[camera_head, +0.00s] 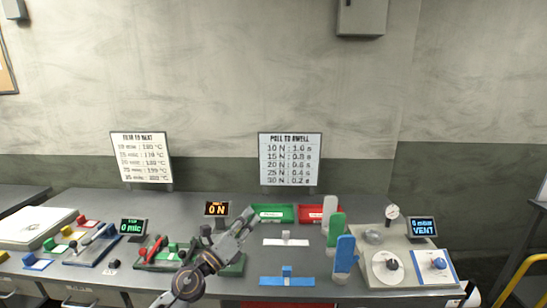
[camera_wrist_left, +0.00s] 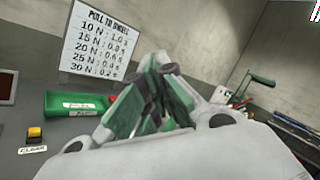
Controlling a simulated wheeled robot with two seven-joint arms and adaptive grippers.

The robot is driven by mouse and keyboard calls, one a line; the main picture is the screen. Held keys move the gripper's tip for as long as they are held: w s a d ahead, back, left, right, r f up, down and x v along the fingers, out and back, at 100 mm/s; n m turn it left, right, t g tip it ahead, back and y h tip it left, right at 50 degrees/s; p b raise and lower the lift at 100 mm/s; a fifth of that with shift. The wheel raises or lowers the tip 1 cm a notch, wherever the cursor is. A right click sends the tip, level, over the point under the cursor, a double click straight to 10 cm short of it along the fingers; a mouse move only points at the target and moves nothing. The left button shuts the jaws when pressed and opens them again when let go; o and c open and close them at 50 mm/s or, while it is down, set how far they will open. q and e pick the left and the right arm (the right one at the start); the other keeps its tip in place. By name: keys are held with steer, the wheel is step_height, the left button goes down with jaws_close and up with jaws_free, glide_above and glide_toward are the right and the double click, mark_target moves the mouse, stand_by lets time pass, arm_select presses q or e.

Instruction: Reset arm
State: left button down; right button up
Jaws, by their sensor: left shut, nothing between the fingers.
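My left gripper (camera_head: 246,218) comes in from the lower left in the head view and is held above the bench, in front of the display reading 0 N. Its fingers are together with nothing between them. In the left wrist view the closed fingers (camera_wrist_left: 158,90) fill the middle and hide part of the scene behind. My right gripper is not clearly visible in either view.
The grey bench (camera_head: 215,283) runs across the view. A green tray (camera_head: 272,213) and a red tray (camera_head: 309,213) lie near the back. Upright green (camera_head: 335,232) and blue (camera_head: 345,255) pieces stand to the gripper's right. A PULL TO DWELL sign (camera_head: 290,158) stands behind.

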arm_select(q)
steer(key=s+a+f+n+g+y, duration=0.1)
steer(key=s+a+f+n+y, duration=0.3)
steer(key=a+f+n+y, duration=0.65)
steer(key=s+a+f+n+g+y, duration=0.1)
steer(key=s+a+f+n+y, duration=0.4)
steer(key=n, duration=1.1)
steer(key=s+f+n+g+h, duration=0.1)
steer(key=s+f+n+g, duration=0.2)
steer(key=s+f+g, duration=0.6)
steer(key=s+f+n+g+h, duration=0.2)
steer(key=s+f+n, duration=0.2)
steer(key=s, duration=0.9)
step_height(320, 180, down, 33)
steer(key=s+g, duration=0.2)
steer(key=s, duration=0.1)
steer(key=s+a+f, duration=0.2)
steer(key=s+f, duration=0.8)
steer(key=s, duration=0.1)
steer(key=s+a+f+g, duration=0.1)
steer(key=s+f, duration=0.9)
steer(key=s, duration=0.1)
steer(key=shift+a+m, duration=0.35)
